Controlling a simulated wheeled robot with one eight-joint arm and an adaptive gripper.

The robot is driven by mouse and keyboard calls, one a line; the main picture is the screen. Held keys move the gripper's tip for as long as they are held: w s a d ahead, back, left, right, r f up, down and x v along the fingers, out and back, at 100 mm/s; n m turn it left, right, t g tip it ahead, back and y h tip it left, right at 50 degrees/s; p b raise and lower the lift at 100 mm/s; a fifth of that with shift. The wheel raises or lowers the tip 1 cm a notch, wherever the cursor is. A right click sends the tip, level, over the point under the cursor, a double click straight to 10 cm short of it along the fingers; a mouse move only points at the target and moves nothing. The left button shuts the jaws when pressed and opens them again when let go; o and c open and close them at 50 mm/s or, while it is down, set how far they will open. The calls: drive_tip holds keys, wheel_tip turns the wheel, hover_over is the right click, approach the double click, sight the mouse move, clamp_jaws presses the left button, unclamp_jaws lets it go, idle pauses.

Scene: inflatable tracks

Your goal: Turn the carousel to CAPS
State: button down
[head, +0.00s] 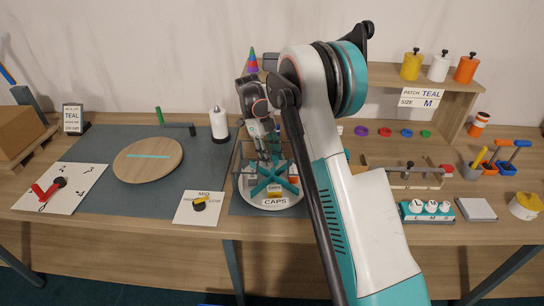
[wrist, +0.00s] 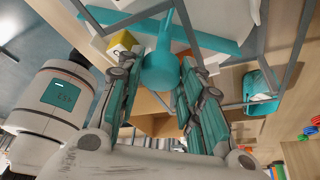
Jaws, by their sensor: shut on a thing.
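The carousel (head: 284,203) is a round pale turntable with a teal cross (head: 272,181) on top, right of the grey mat's middle. A label reading CAPS (head: 275,202) is on its front edge. A yellow-orange item (head: 274,194) sits in the front sector, behind that label. My gripper (head: 266,160) points down over the carousel's centre. In the wrist view its fingers (wrist: 157,75) are on both sides of a round-ended teal knob (wrist: 160,66) and shut on it. My arm hides the carousel's right back side in the head view.
A clear-sided frame (head: 236,160) stands around the back of the carousel. A dial card (head: 188,212) lies to its left, with a round wooden board (head: 148,172) farther left. A wooden rail fixture (head: 400,178) is at right.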

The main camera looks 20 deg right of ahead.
drive_tip(key=shift+m+y, duration=0.3)
drive_tip(key=shift+m, duration=0.5)
drive_tip(key=c, duration=1.1)
unclamp_jaws()
drive_tip(key=v, duration=1.2)
drive_tip(key=shift+w, duration=0.15)
drive_tip(key=shift+f, duration=0.1)
